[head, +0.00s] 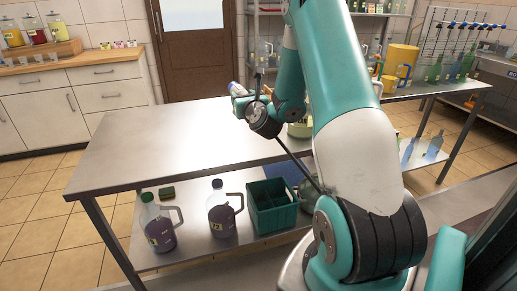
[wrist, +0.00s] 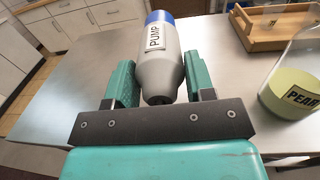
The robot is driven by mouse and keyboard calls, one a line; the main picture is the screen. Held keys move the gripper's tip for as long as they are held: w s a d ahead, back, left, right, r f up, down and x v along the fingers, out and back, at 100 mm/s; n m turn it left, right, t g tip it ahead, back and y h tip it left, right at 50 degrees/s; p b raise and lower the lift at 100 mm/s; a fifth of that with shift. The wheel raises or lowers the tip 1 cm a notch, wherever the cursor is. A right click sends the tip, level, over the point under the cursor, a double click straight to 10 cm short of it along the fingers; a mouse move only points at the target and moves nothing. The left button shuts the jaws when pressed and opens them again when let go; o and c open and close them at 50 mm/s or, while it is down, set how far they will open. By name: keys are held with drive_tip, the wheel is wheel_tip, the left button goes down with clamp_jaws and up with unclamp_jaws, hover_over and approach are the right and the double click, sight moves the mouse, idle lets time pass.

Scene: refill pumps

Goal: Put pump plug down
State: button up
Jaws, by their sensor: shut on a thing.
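The pump plug (wrist: 158,62) is a grey, bottle-shaped piece with a blue end and a "PUMP" label. In the wrist view it sits between the green fingers of my gripper (wrist: 160,88), which is shut on it. In the head view my gripper (head: 243,101) is over the steel table (head: 150,135), near its far side, and a small part of the plug (head: 236,88) shows there. I cannot tell the exact gap between plug and tabletop.
A clear "PEAR" jar (wrist: 294,92) with yellow-green liquid stands right of my gripper. A wooden tray (wrist: 265,38) lies beyond. The table's left half is clear.

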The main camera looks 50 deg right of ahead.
drive_tip(key=s+d+h, duration=0.1)
drive_tip(key=s+d, duration=0.1)
drive_tip(key=d, duration=0.2)
drive_tip(key=b, duration=1.3)
hover_over(259, 154)
drive_tip(key=shift+m+g, duration=0.4)
wheel_tip(259, 154, down, 15)
drive_tip(key=shift+w+r, duration=0.1)
wheel_tip(259, 154, down, 6)
drive_tip(key=b, duration=0.4)
drive_tip(key=shift+r+b, duration=0.25)
drive_tip(key=shift+b, duration=0.1)
drive_tip(key=shift+r, duration=0.15)
drive_tip(key=o, duration=0.8)
drive_tip(key=shift+f, duration=0.25)
drive_tip(key=o, duration=0.4)
drive_tip(key=shift+r, duration=0.1)
